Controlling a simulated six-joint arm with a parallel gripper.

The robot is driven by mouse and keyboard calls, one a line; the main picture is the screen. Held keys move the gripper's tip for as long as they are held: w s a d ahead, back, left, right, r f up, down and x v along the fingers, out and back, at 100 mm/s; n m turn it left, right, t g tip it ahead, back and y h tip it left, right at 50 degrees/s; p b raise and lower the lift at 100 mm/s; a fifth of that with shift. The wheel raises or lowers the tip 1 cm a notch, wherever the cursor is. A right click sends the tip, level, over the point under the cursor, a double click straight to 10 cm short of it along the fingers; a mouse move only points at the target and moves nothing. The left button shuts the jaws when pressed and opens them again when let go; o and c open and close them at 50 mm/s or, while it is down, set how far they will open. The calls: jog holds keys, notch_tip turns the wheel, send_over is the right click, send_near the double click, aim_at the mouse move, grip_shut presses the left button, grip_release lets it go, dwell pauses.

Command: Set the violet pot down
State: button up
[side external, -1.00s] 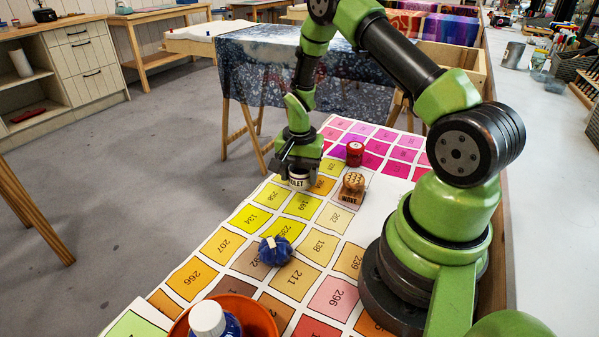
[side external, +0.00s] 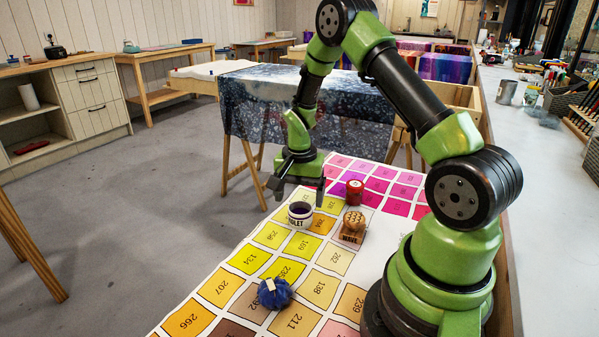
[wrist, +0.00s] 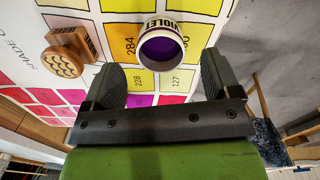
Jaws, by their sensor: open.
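The violet pot (side external: 300,214) is a small white pot labelled VIOLET with violet inside. It stands upright on the shade chart (side external: 318,254). My gripper (side external: 298,193) is open and empty, raised just above and behind the pot in the side view. In the wrist view the pot (wrist: 161,47) shows beyond the gap between the two open fingers of my gripper (wrist: 160,80), apart from both. Its violet content shows through the open top.
A wooden stamp (side external: 353,227) stands right of the pot, with a red jar (side external: 354,192) behind it. A blue tied bundle (side external: 274,293) lies nearer on the chart. A table draped in dark dyed cloth (side external: 262,105) stands behind. Chart squares left of the pot are clear.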

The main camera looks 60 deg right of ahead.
jog(key=s+a+r+n+t, duration=0.15)
jog(key=a+r, duration=0.25)
jog(key=r, duration=0.6)
jog(key=s+a+r+n+t, duration=0.1)
jog(key=a+r+n+t, duration=0.2)
jog(key=r, duration=0.6)
jog(key=s+a+r+n+t+y, duration=0.1)
jog(key=s+a+r+n, duration=0.2)
jog(key=s+a, duration=0.2)
jog(key=s+a+r+n+t+y, duration=0.1)
jog(key=s+a+r+n, duration=0.2)
jog(key=s+a, duration=0.2)
jog(key=shift+s+a+t, duration=0.15)
jog(key=shift+s+t, duration=0.2)
jog(key=shift+s, duration=0.7)
